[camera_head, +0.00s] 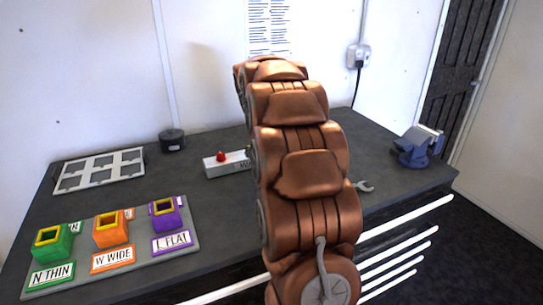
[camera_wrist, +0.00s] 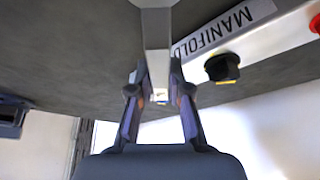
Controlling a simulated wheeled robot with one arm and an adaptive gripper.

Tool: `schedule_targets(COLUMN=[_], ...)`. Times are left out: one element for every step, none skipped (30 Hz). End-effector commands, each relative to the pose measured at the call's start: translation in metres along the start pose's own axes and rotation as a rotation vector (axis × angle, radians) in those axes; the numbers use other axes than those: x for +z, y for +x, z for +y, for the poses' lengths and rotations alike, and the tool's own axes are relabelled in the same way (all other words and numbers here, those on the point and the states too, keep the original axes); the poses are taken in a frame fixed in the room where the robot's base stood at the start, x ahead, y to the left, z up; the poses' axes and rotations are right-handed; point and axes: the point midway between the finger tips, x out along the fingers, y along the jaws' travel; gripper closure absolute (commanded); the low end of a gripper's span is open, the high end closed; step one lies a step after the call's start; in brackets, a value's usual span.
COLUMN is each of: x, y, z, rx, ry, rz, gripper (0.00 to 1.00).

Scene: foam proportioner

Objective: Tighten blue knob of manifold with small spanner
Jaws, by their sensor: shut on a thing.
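The manifold (camera_head: 227,164) is a pale grey bar on the bench, partly hidden behind my copper arm, with a red knob (camera_head: 221,157) on its left part. In the wrist view the manifold (camera_wrist: 262,42) lies to the right, with its MANIFOLD label, a black knob (camera_wrist: 222,68) with yellow at its end and part of a red knob at the edge. No blue knob shows. My gripper (camera_wrist: 160,92) is shut on a grey metal bar (camera_wrist: 157,35), seemingly a spanner shank; its far end is out of frame. The bar appears apart from the black knob.
Another spanner (camera_head: 363,186) lies on the bench right of my arm. A blue vise (camera_head: 412,150) stands at the bench's right end. A rack (camera_head: 190,243) with green, orange and purple holders is at the front left.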

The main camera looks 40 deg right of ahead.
Motion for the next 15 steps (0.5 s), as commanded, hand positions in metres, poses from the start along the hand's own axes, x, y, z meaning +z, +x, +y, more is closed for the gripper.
schedule_targets(x=[-0.003, -0.003, -0.003, -0.003, -0.003, -0.002, -0.002, -0.002, -0.002, -0.003, -0.003, -0.004, -0.004, -0.003, -0.003], y=[0.001, 0.001, 0.002, 0.002, 0.003, 0.003, 0.003, 0.003, 0.003, 0.003, 0.003, 0.003, 0.003, 0.003, 0.003], z=[-0.002, -0.003, -0.004, -0.004, -0.005, -0.006, -0.007, -0.008, -0.009, -0.01, -0.011, -0.013, -0.013, -0.014, -0.015], rx=[0.003, 0.006, 0.011, 0.015, 0.018, 0.024, 0.028, 0.032, 0.036, 0.04, 0.043, 0.049, 0.053, 0.058, 0.065], ry=[0.013, 0.021, 0.033, 0.042, 0.05, 0.062, 0.071, 0.078, 0.09, 0.1, 0.109, 0.123, 0.133, 0.142, 0.156], rz=[0.01, 0.011, 0.01, 0.009, 0.008, 0.006, 0.005, 0.005, 0.006, 0.008, 0.009, 0.009, 0.009, 0.007, 0.006], gripper=[1.0, 1.0, 1.0, 1.0, 1.0, 1.0, 1.0, 1.0, 1.0, 1.0, 1.0, 1.0, 1.0, 1.0, 1.0])
